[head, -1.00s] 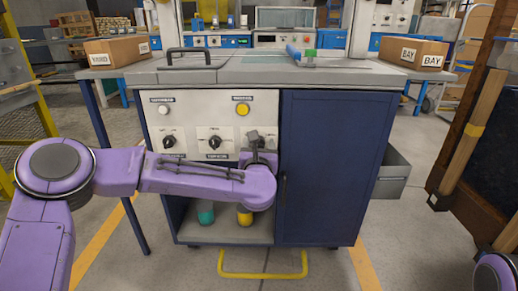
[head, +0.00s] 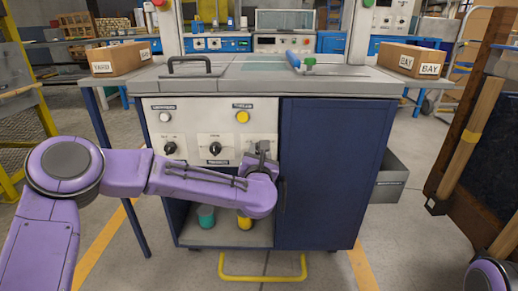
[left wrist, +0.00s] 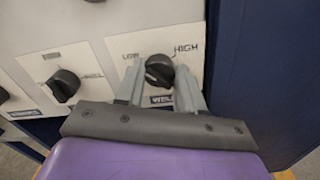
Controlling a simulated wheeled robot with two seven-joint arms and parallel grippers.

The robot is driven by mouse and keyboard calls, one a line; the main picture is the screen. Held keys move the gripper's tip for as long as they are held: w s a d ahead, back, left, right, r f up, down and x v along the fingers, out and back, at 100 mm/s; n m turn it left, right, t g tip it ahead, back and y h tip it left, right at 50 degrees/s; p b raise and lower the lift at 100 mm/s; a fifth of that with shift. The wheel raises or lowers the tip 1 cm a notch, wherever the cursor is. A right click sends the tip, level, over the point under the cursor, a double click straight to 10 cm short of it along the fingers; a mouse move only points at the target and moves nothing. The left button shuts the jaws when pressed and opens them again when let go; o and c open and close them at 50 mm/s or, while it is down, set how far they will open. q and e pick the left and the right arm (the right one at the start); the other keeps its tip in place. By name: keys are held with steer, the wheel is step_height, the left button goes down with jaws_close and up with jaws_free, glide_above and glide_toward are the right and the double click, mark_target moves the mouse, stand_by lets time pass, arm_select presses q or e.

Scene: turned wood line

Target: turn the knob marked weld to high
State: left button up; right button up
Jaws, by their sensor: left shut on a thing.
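The weld knob (left wrist: 158,70) is a round black knob on a white plate in the left wrist view. LOW is printed at its upper left, HIGH at its upper right, and a partly hidden label starting "WEL" sits below. Its pointer direction is hard to make out. My left gripper (left wrist: 160,88) has its two grey fingers on either side of the knob and is shut on it. In the head view my left gripper (head: 260,153) is at the right end of the control panel (head: 200,127) and hides most of this knob. My right gripper is out of view.
A middle knob (head: 215,149) and a left knob (head: 170,148) share the panel, below a yellow button (head: 242,117) and a white button (head: 165,117). A blue cabinet door (head: 330,180) stands right of the panel. An open grey drawer (head: 389,182) juts out at right.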

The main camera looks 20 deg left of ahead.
arm_select(q)
steer(key=shift+d+f+m+p, duration=0.1)
steer(key=shift+f+m+p, duration=0.1)
steer(key=shift+m+p, duration=4.3)
steer(key=shift+d+f+m+p, duration=0.15)
steer(key=shift+m+p, duration=2.7)
steer(key=shift+m, duration=3.15)
steer(key=shift+a, duration=0.15)
steer(key=o, duration=1)
steer(key=shift+o, duration=0.2)
steer(key=p+v, duration=0.1)
steer(key=v, duration=0.9)
steer(key=shift+s+p, duration=0.3)
